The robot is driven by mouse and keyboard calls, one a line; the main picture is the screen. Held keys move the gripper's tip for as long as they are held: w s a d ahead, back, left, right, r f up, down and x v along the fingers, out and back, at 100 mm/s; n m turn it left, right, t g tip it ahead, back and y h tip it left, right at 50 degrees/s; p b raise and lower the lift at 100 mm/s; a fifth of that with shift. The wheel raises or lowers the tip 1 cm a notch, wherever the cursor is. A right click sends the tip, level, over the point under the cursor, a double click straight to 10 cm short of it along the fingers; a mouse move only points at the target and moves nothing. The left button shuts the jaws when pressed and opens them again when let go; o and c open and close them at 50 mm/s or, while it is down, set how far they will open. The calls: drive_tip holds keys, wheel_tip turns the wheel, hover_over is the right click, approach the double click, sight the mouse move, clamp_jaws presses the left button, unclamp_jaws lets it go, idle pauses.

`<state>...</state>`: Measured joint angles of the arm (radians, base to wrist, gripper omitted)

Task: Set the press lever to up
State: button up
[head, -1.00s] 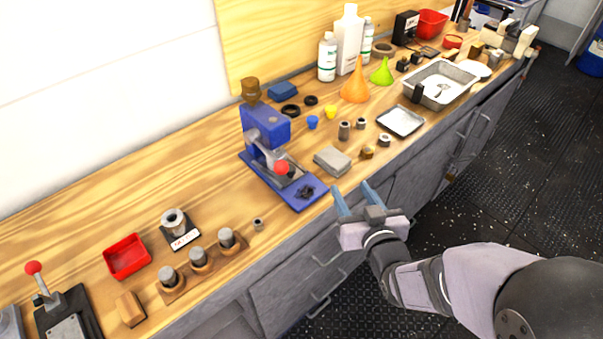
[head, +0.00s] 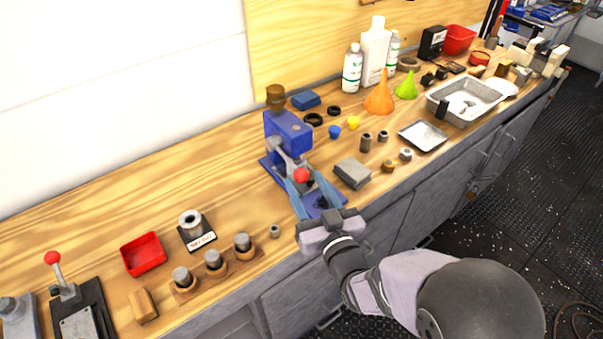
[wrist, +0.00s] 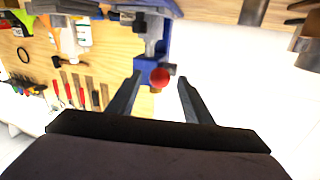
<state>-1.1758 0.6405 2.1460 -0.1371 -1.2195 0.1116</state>
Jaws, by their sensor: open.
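The blue press (head: 287,133) stands on the wooden bench. Its grey lever ends in a red ball knob (head: 302,175) that points down and toward the bench's front edge. My gripper (head: 303,183) is open, its two blue-grey fingers reaching toward the knob from the front. In the head view the fingertips lie on either side of the knob. In the wrist view the red knob (wrist: 160,77) shows between and just beyond the finger ends (wrist: 160,82); I cannot tell if they touch it. My gripper hides part of the press base.
A grey block (head: 352,173) lies just right of the press. Wooden holders with metal cylinders (head: 214,261), a red tray (head: 143,254) and another red-knobbed lever device (head: 75,305) are to the left. Bottles (head: 375,52) and funnels (head: 379,95) stand behind to the right.

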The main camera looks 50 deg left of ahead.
sight(304, 182)
drive_tip(key=shift+p+x, duration=0.35)
drive_tip(key=shift+x, duration=1.35)
clamp_jaws()
